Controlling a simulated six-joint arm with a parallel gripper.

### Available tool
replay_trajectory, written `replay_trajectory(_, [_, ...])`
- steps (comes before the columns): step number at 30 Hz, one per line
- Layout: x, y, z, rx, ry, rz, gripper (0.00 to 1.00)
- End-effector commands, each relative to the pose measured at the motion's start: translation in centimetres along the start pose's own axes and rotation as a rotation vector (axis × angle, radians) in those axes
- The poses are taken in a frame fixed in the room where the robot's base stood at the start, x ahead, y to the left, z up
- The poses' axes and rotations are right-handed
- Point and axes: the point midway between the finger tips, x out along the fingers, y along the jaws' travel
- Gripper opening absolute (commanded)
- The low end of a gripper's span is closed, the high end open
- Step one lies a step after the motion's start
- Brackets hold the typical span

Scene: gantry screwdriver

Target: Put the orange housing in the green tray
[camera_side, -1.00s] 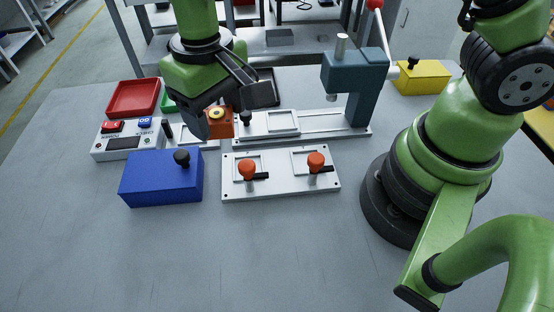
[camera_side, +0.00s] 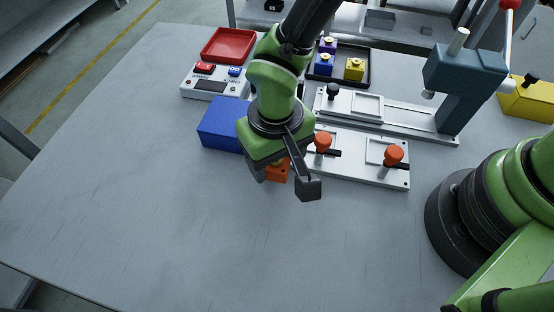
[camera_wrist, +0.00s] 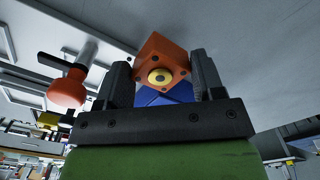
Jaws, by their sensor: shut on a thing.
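The orange housing (camera_side: 279,173) is partly covered by my gripper (camera_side: 282,180) in the side view. In the wrist view, the orange housing (camera_wrist: 152,53) sits between the two dark fingers of my gripper (camera_wrist: 162,72), with its round yellow and dark centre facing the camera. My gripper is shut on it, in front of the blue box and the clamp plate. Its height over the table is hard to tell. I cannot make out the green tray now; my arm covers the space between the red and black trays.
A blue box (camera_side: 220,125) and a plate with orange-knobbed clamps (camera_side: 360,165) stand just behind my gripper. Behind them are a button box (camera_side: 212,87), a red tray (camera_side: 228,46), a black tray (camera_side: 368,73) with several coloured housings, and a blue-grey press (camera_side: 463,75). The front table is clear.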

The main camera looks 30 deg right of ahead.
Motion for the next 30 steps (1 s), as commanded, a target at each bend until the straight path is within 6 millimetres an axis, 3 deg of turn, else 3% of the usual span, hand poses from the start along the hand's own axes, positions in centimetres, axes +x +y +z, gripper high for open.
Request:
replay_trajectory(4, [1.7,0.0,0.0,0.0,0.0,0.0,0.31])
replay_trajectory(15, [2.0,0.0,0.0,0.0,0.0,0.0,0.31])
replay_trajectory(16, [2.1,0.0,0.0,0.0,0.0,0.0,0.64])
replay_trajectory(19, [2.0,0.0,0.0,0.0,0.001,0.0,0.87])
replay_trajectory(30, [1.3,0.0,-0.1,0.0,0.002,-0.002,0.87])
